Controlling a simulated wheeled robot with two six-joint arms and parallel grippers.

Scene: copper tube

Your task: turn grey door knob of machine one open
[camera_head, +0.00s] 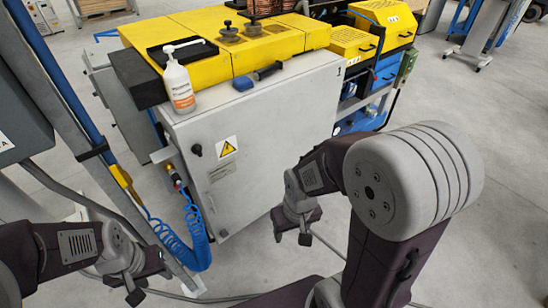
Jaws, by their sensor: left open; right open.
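The machine with the number 1 on it (290,120) has a light grey cabinet front under a yellow top. My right gripper (291,230) is open and empty in front of the cabinet, to the right of and lower than the knob. Neither gripper visibly touches the machine.
A white pump bottle (179,86) and a blue-headed tool (257,75) lie or stand on top of the machine. A coiled blue hose (197,235) hangs at its left corner. A grey post with a blue cable (70,95) rises at the left.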

